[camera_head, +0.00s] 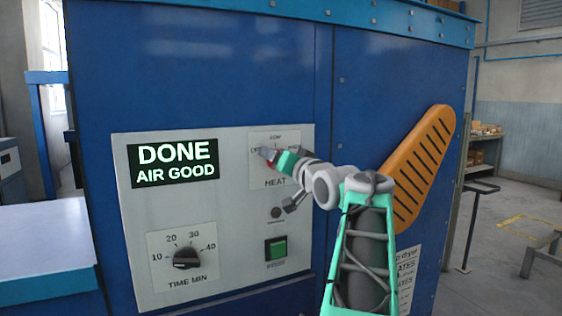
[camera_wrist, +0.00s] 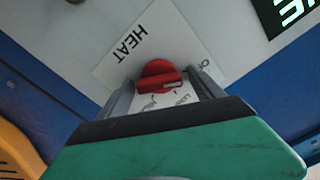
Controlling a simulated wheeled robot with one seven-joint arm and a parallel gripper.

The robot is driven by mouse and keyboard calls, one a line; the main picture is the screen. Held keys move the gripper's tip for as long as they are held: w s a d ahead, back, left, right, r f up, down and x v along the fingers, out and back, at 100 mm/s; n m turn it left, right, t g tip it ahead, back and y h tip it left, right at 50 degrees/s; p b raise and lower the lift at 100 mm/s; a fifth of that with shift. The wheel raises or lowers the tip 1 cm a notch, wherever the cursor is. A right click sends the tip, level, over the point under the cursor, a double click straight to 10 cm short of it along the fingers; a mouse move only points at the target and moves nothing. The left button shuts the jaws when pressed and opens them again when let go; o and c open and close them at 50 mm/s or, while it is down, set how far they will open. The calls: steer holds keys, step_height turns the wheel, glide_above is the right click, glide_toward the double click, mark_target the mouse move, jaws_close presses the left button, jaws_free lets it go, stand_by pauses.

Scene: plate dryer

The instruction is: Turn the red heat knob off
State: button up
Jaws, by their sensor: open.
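The red heat knob (camera_wrist: 158,72) sits on a white label marked HEAT on the control panel. In the wrist view it lies between the two fingers of my gripper (camera_wrist: 163,88), which is open around it. I cannot tell if either finger touches the knob. The knob's raised bar lies roughly across the picture, and a partly hidden OFF mark is to its right.
A display (camera_head: 175,163) reads DONE, AIR GOOD. Below are a black timer knob (camera_head: 187,258), a green button (camera_head: 276,248) and a small dark round part (camera_head: 276,213). An orange slotted guard (camera_head: 420,170) stands out to the right of my arm.

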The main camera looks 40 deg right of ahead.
steer(key=v, duration=0.7)
steer(key=shift+s+a+b, duration=0.2)
steer(key=shift+s+b, duration=0.2)
steer(key=shift+b, duration=0.05)
steer(key=w+a+f+n+g+y+p, duration=0.2)
steer(key=w+a+f+g+p, duration=0.15)
steer(key=a+f, duration=0.6)
steer(key=w+a+f+n+g+y+p, duration=0.2)
steer(key=a+f+g+p, duration=0.4)
steer(key=a, duration=0.6)
steer(key=s+a+f+n+g+y+p, duration=0.1)
steer(key=s+a+f+n+g+p, duration=0.3)
steer(key=s+a+f, duration=0.8)
steer(key=s+f+n, duration=0.1)
steer(key=s+f, duration=0.1)
steer(key=s, duration=0.2)
steer(key=shift+a+g, duration=0.35)
steer(key=shift+a, duration=0.05)
